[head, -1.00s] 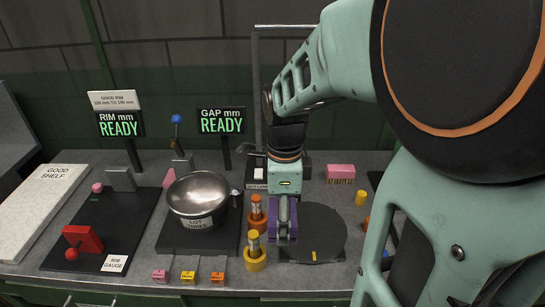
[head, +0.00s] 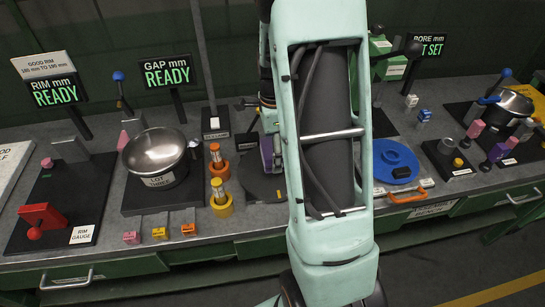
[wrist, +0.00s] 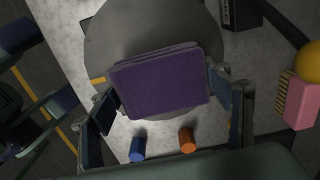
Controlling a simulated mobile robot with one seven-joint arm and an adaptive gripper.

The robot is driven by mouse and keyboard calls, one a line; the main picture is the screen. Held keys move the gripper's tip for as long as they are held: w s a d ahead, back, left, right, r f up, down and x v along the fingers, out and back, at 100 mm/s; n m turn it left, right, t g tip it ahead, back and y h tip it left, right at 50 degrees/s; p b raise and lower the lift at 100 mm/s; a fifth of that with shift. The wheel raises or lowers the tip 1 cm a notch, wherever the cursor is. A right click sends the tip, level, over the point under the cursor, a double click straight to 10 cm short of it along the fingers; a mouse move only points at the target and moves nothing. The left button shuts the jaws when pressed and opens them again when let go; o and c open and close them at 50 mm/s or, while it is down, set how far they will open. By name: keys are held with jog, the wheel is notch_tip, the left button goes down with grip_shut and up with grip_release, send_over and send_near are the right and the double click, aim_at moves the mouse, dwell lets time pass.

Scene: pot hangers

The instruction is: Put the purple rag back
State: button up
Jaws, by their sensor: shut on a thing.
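The purple rag (wrist: 160,82) is a flat folded pad in the wrist view, held between the two fingers of my gripper (wrist: 168,98). In the wrist view it lies over the round dark disc (wrist: 103,38); whether it touches the disc I cannot tell. In the head view only a sliver of the purple rag (head: 266,152) shows at the left of my arm, above the disc (head: 252,186). My arm hides most of the gripper there.
A blue round lid (head: 395,162) lies to the right.

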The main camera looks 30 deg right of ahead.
jog(key=shift+f, duration=1.45)
jog(key=shift+f, duration=0.15)
jog(key=o, duration=1.5)
jog(key=shift+c, duration=0.2)
notch_tip(320, 180, up, 12)
jog(key=shift+r, duration=0.2)
